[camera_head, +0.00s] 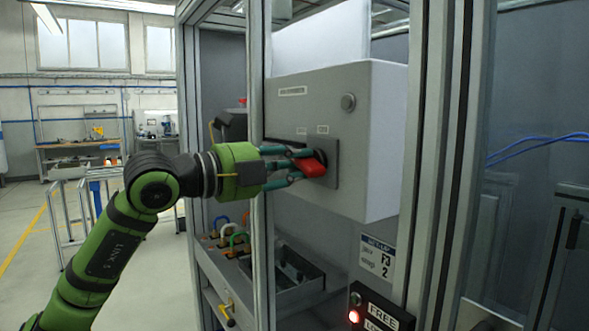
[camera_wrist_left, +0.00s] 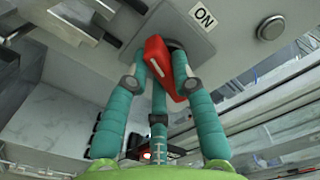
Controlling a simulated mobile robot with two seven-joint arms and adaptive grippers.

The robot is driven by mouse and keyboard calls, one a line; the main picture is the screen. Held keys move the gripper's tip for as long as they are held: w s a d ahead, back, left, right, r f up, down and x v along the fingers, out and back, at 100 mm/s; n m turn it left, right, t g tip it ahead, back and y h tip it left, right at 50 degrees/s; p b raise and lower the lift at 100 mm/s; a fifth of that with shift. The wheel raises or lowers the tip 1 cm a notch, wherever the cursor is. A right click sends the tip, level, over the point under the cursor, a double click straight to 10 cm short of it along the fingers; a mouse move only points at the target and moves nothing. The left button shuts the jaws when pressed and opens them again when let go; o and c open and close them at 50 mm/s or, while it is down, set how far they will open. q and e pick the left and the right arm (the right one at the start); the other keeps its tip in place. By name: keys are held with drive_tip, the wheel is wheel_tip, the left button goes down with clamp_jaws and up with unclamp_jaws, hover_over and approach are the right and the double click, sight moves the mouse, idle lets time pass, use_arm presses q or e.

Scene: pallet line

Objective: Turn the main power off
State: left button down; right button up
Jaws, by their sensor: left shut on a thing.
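A grey power box (camera_head: 375,120) hangs inside the framed cabinet. A red switch handle (camera_head: 313,167) sits on a plate (camera_head: 331,150) on its front face. My left gripper (camera_head: 305,165) is shut on the red handle. In the left wrist view the red handle (camera_wrist_left: 161,66) lies between the teal fingers of my left gripper (camera_wrist_left: 160,85). My right gripper is not in view.
Metal posts (camera_head: 437,160) of the cabinet frame stand close to the right of the box and beside my left arm. Below are a grey tray (camera_head: 290,283), several coloured padlock-like items (camera_head: 235,240) and a sign reading FREE (camera_head: 383,311) with a red light.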

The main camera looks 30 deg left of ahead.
use_arm(q)
drive_tip(key=shift+n+b, duration=0.45)
drive_tip(key=shift+n, duration=1.65)
drive_tip(key=c, duration=1)
unclamp_jaws()
drive_tip(key=shift+c, duration=0.2)
drive_tip(key=shift+f, duration=0.1)
drive_tip(key=shift+s, duration=0.1)
drive_tip(key=v, duration=1.1)
drive_tip(key=shift+s+a, duration=0.15)
drive_tip(key=shift+s, duration=0.25)
